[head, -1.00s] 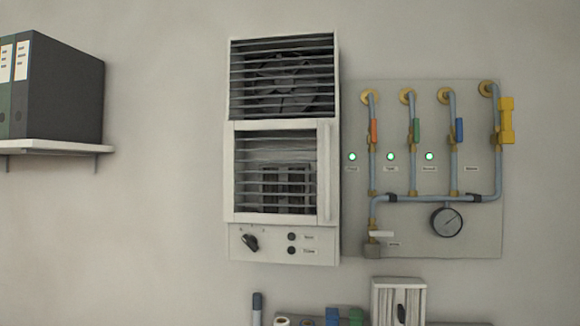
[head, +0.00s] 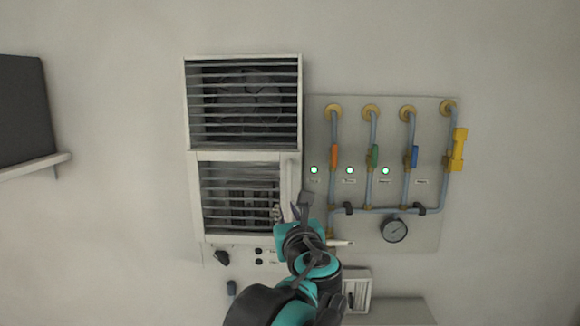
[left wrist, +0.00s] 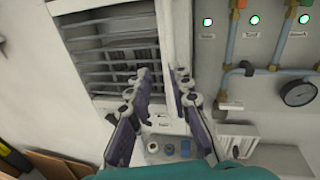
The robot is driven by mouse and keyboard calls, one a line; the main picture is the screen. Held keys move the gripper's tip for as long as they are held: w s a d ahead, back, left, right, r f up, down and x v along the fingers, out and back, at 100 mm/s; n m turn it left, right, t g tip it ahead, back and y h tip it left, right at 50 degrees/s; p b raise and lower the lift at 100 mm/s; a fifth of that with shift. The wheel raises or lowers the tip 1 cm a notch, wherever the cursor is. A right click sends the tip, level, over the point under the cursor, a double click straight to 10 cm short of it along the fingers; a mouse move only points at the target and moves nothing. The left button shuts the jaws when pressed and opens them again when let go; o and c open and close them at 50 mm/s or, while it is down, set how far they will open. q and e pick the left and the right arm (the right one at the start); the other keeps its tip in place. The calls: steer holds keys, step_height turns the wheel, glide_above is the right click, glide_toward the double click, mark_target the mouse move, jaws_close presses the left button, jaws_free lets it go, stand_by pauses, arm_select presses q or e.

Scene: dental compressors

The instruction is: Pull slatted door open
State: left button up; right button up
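The slatted door (head: 196,200) is the white-framed lower panel of the wall unit, with dark horizontal slats; it looks closed. Its upright white handle bar (head: 290,175) runs along the right edge. The door also shows in the left wrist view (left wrist: 110,22), with its right frame and bar at the top middle. My left gripper (head: 292,208) is in front of the bar's lower end, hiding part of it. In the left wrist view its fingers (left wrist: 162,82) are apart with nothing gripped. Whether the bar lies between the fingertips, I cannot tell. My right gripper is out of view.
A fan grille (head: 244,100) sits above the door; a black knob (head: 221,258) is below it. To the right, a pipe panel (head: 430,225) carries coloured valves, green lights and a gauge (head: 395,229). A shelf (head: 35,167) is at far left. The wall left of the unit is clear.

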mark_target(290, 190)
arm_select(q)
steer(key=shift+m+t+h, duration=0.3)
steer(key=shift+m, duration=0.4)
steer(key=w, duration=0.2)
steer(key=w+r+p, duration=0.1)
steer(key=w, duration=0.2)
steer(key=w+r, duration=0.1)
steer(key=w, duration=0.2)
steer(key=shift+d+r+p, duration=0.15)
steer(key=shift+d+p, duration=0.05)
steer(key=shift+p, duration=0.2)
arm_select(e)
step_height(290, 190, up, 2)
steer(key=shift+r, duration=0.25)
arm_select(q)
jaws_close()
